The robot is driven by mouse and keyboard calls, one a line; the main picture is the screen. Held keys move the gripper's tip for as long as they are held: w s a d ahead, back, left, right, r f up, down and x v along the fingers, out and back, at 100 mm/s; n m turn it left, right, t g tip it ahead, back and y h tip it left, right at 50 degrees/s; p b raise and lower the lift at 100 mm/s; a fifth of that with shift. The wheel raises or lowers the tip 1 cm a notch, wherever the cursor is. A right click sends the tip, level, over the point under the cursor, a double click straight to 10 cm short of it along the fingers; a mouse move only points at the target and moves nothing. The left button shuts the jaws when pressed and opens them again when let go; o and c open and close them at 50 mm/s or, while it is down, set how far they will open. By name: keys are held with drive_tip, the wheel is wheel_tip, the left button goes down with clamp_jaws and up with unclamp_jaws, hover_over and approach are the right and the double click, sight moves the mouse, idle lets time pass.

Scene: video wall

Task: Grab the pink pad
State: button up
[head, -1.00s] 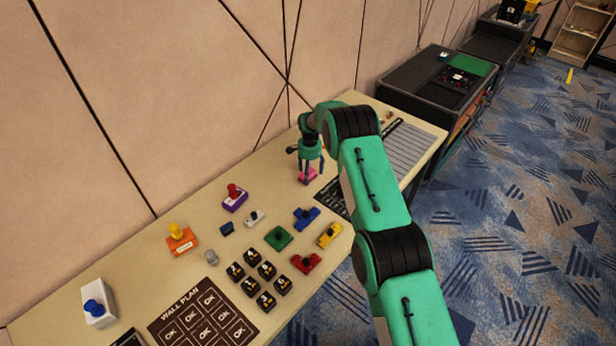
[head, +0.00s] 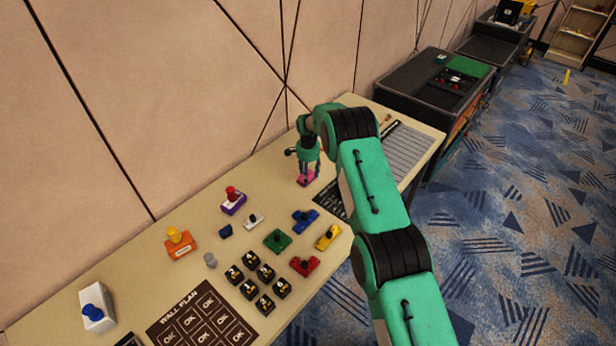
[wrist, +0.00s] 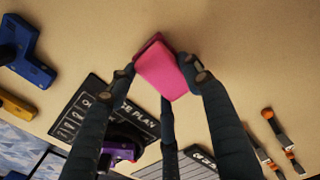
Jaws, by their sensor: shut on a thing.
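The pink pad (wrist: 162,72) is between the fingertips in the wrist view. It also shows in the head view (head: 305,179), low under my gripper at the table surface. My gripper (head: 308,174) points down over the back part of the table. In the wrist view my gripper (wrist: 160,76) has dark fingers on both sides of the pad, touching it. It is shut on the pad. Whether the pad is clear of the table top I cannot tell.
On the table (head: 150,255) stand a blue T-shaped piece (head: 305,220), a green piece (head: 278,240), a yellow piece (head: 328,237), a red piece (head: 305,265) and several black numbered blocks (head: 265,272). A dark board (wrist: 90,120) lies close by. A striped sheet (head: 405,150) lies to the right.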

drive_tip(key=shift+r, duration=0.65)
wheel_tip(320, 180, up, 2)
drive_tip(key=shift+r, duration=0.1)
drive_tip(key=s, duration=0.5)
drive_tip(key=s+d, duration=0.1)
drive_tip(key=s, duration=0.4)
drive_tip(key=s+d+r+p, duration=0.1)
drive_tip(key=s, duration=0.4)
drive_tip(key=shift+s+d+r, duration=0.1)
drive_tip(key=shift+s, duration=0.3)
